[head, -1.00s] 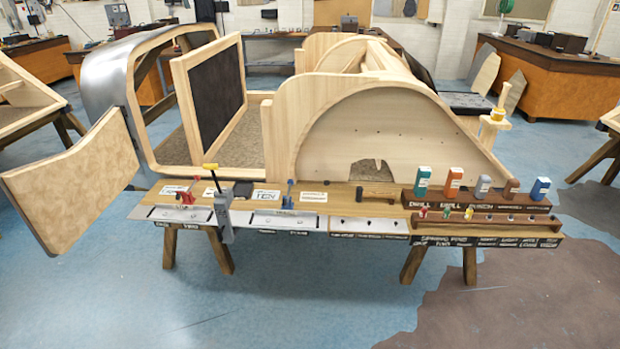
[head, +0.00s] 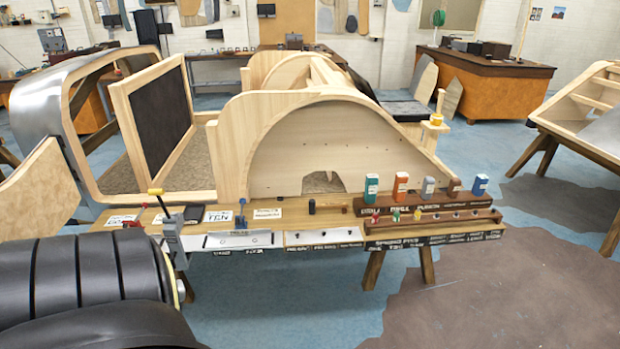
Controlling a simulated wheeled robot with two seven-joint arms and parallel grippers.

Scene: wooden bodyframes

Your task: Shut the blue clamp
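The blue clamp (head: 241,216) stands on a white plate at the middle-left of the narrow bench (head: 330,222). It is small in the view; its blue handle points upward, and I cannot tell how its jaw sits. A black ribbed arm link of mine fills the lower left and covers the bench's left front.
Coloured boxes on a rack (head: 432,226) stand at the right. A wooden bodyframe (head: 233,152) rises behind the bench. Floor is clear at front.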

